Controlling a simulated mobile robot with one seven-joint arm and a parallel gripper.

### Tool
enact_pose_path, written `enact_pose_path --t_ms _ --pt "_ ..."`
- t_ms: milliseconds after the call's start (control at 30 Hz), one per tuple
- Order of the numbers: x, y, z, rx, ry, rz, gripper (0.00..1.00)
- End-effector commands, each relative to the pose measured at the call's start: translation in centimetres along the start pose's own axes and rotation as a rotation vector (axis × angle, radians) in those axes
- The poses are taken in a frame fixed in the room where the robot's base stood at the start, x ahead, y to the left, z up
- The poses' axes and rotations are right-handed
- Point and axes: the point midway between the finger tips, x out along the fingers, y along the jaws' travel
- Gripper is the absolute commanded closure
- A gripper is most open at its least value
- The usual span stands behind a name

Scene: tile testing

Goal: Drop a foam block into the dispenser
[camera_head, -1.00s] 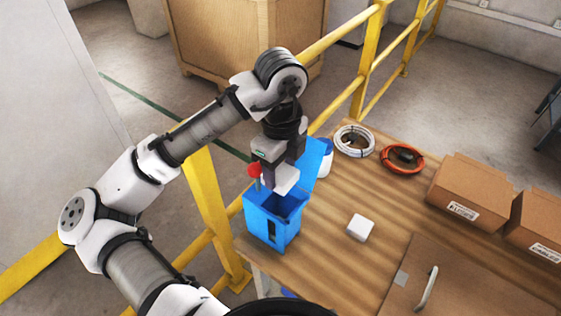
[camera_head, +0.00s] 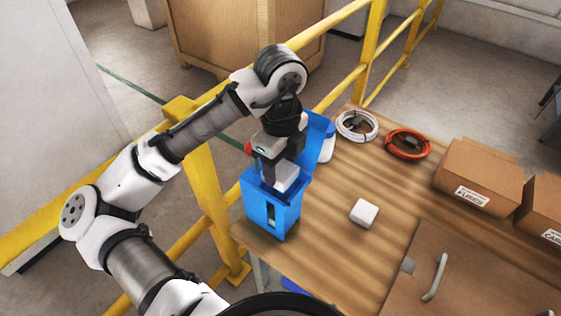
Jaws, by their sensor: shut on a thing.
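The blue dispenser (camera_head: 268,212) stands at the left end of the wooden table, with its lid (camera_head: 318,137) raised at the back. My gripper (camera_head: 277,178) points down at the open top of the dispenser. It is shut on a white foam block (camera_head: 287,174), which sits at the dispenser's mouth. The front wall hides the lower part of the block, and I cannot tell how deep it is. A second white foam block (camera_head: 364,212) lies on the table to the right of the dispenser.
A white cable coil (camera_head: 357,126), an orange cable coil (camera_head: 408,143) and cardboard boxes (camera_head: 478,178) are along the back and right of the table (camera_head: 335,245). A yellow railing (camera_head: 205,165) runs behind and left. The table around the loose block is clear.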

Motion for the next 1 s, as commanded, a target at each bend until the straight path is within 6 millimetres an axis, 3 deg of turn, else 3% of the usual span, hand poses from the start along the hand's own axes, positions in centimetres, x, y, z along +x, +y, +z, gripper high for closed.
enact_pose_path --t_ms 267,300,500,833,1000 --pt "0.1 0.0 0.0 0.0 0.0 0.0 0.68" --pt "0.1 0.0 0.0 0.0 0.0 0.0 0.46" --pt "0.1 0.0 0.0 0.0 0.0 0.0 0.21" --pt "-0.3 0.0 0.0 0.0 -0.001 0.0 0.21" --pt "-2.7 -0.1 0.1 -0.001 -0.005 -0.001 0.21"
